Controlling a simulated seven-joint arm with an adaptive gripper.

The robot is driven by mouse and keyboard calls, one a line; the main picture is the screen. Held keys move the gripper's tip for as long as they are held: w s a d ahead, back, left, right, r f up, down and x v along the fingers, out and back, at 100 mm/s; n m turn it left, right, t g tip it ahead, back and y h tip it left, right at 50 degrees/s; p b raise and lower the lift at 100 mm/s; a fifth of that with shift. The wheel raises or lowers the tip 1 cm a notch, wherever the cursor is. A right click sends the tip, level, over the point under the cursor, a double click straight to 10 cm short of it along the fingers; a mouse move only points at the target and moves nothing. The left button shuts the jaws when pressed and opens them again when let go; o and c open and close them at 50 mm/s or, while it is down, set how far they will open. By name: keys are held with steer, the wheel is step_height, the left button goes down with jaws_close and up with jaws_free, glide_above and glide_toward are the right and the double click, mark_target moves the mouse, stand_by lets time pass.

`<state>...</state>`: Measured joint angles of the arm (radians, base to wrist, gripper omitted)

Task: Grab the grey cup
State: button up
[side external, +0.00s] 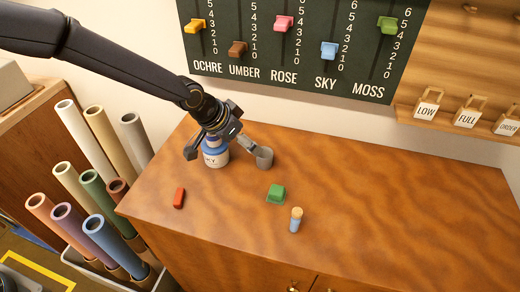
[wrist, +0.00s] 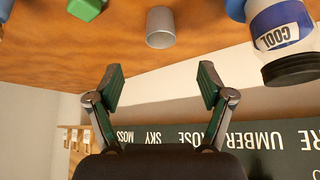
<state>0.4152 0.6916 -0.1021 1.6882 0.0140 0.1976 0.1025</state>
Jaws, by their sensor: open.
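The grey cup (side external: 264,158) stands on the wooden table top toward the back, just right of my gripper in the side view. In the wrist view the grey cup (wrist: 161,27) is near the top centre, beyond the fingertips and lined up with the gap between them. My gripper (side external: 220,147) is low over the back of the table, and its right finger looks close to the cup; contact is unclear. In the wrist view my gripper (wrist: 161,82) is open, with nothing between its fingers.
A white and blue jar (side external: 215,155) stands left of the cup, partly behind my gripper; it also shows in the wrist view (wrist: 280,25). A red block (side external: 179,198), a green block (side external: 277,193) and a corked vial (side external: 296,220) are nearer the front. The right side is clear.

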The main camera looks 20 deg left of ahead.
mark_target(265, 155)
steer(key=x, duration=1.2)
steer(key=shift+w+f, duration=0.2)
steer(key=shift+f, duration=0.05)
steer(key=c, duration=1.3)
steer(key=shift+r, duration=0.15)
